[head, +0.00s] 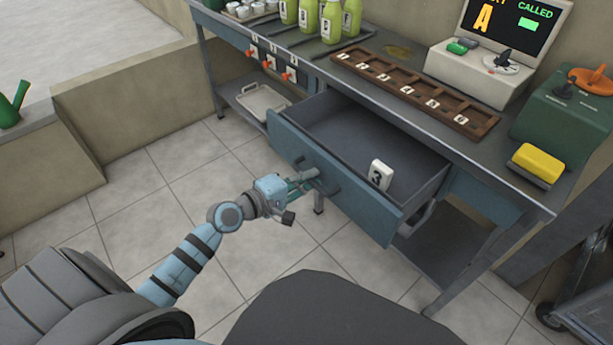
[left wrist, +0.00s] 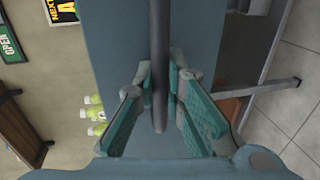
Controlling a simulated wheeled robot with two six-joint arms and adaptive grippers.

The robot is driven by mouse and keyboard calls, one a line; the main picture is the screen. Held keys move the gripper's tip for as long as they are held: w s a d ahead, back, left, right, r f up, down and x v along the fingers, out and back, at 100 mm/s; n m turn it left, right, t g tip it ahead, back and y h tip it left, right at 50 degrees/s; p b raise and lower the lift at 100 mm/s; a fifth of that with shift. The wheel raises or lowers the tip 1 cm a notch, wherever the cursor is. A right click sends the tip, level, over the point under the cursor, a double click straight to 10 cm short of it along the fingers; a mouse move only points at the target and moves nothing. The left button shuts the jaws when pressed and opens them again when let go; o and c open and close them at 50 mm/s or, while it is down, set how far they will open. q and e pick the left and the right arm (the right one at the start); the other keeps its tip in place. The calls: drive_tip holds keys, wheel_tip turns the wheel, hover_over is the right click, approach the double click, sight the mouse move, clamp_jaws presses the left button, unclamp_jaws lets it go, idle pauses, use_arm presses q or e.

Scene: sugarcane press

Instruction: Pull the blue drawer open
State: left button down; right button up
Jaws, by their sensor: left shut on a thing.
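The blue drawer (head: 345,192) stands pulled out from under the workbench, and its grey inside shows. A white block marked 3 (head: 380,175) stands inside it toward the right. My left gripper (head: 312,180) is at the drawer's front, shut on its handle (head: 325,178). In the left wrist view the handle (left wrist: 159,70) is a dark bar that runs between the two teal fingers (left wrist: 160,110), with the blue drawer front (left wrist: 205,40) behind it. My right gripper is not in view.
A white tray (head: 263,102) lies on the lower shelf. Tiled floor (head: 150,190) is clear left of the drawer.

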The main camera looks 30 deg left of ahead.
use_arm(q)
drive_tip(key=c, duration=1.9)
unclamp_jaws()
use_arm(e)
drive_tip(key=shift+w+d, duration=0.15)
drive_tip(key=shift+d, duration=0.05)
use_arm(q)
drive_tip(key=v, duration=0.7)
drive_tip(key=shift+s, duration=0.25)
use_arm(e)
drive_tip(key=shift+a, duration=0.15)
